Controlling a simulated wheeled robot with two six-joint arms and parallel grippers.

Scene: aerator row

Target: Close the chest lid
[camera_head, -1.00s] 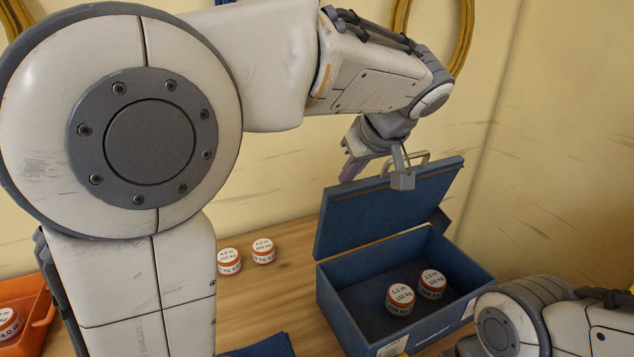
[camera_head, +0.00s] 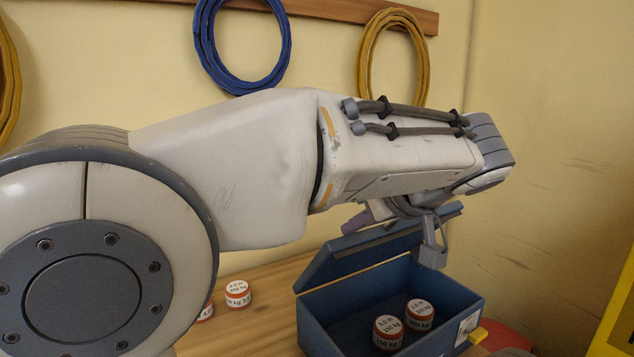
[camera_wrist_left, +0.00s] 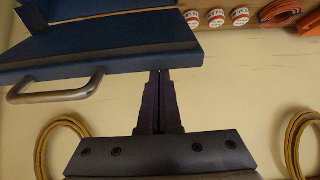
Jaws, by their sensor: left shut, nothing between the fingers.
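The blue chest (camera_head: 446,338) stands open on the wooden table, with two white-and-orange labelled cans (camera_head: 388,332) inside. Its lid (camera_head: 365,252) is raised at a slant over the back of the chest. My left gripper (camera_head: 368,218) is shut and empty, at the lid's upper edge and partly hidden by my wrist. In the left wrist view its fingers (camera_wrist_left: 160,82) are beside the lid (camera_wrist_left: 115,52) and its metal handle (camera_wrist_left: 58,92); I cannot tell whether they touch. My right gripper is not in view.
More labelled cans (camera_head: 238,293) stand on the table (camera_head: 265,318) left of the chest. Blue (camera_head: 240,85) and yellow (camera_head: 365,50) hose coils hang on the wall behind. A yellow panel (camera_head: 612,325) is at the right edge. My left arm covers much of the left side.

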